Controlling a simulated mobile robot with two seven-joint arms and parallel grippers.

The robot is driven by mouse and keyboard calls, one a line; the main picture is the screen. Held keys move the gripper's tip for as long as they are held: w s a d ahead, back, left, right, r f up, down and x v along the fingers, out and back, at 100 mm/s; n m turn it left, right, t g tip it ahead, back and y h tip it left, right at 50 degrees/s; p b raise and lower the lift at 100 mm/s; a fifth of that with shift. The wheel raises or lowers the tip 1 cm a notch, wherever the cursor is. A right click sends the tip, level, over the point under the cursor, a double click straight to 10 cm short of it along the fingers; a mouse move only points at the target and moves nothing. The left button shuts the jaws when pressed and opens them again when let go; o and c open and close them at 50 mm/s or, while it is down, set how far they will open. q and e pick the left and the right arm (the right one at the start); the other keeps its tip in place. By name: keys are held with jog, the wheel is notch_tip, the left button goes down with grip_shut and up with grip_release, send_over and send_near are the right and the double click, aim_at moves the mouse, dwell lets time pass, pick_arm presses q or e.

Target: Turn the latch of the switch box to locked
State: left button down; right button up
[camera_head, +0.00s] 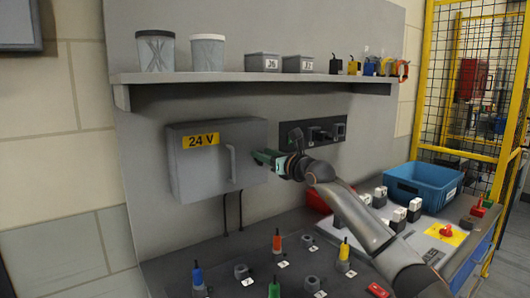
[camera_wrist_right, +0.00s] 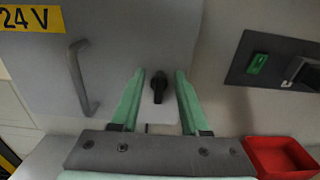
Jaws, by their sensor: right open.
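The grey switch box (camera_head: 207,175) with a yellow 24 V label hangs on the wall panel, its door shut. It also fills the upper part of the right wrist view (camera_wrist_right: 120,50), with the bar handle (camera_wrist_right: 82,78) to the left. The latch (camera_wrist_right: 158,84) is a small black knob, pointing up and down in that view. My right gripper (camera_head: 264,158) is at the right side of the box front. Its green fingers (camera_wrist_right: 158,100) are open, one on each side of the latch, with gaps visible. In the head view the gripper hides the latch. My left gripper is not in view.
A dark socket panel (camera_head: 313,132) is on the wall right of the box. A shelf (camera_head: 250,76) with cups and small bins runs above. Below is a bench (camera_head: 215,265) with several knobs and plugs. A blue crate (camera_head: 424,185) and a red bin (camera_wrist_right: 280,157) stand right.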

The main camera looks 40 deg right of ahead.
jog(key=shift+c, duration=0.2)
grip_shut()
dwell(0.5)
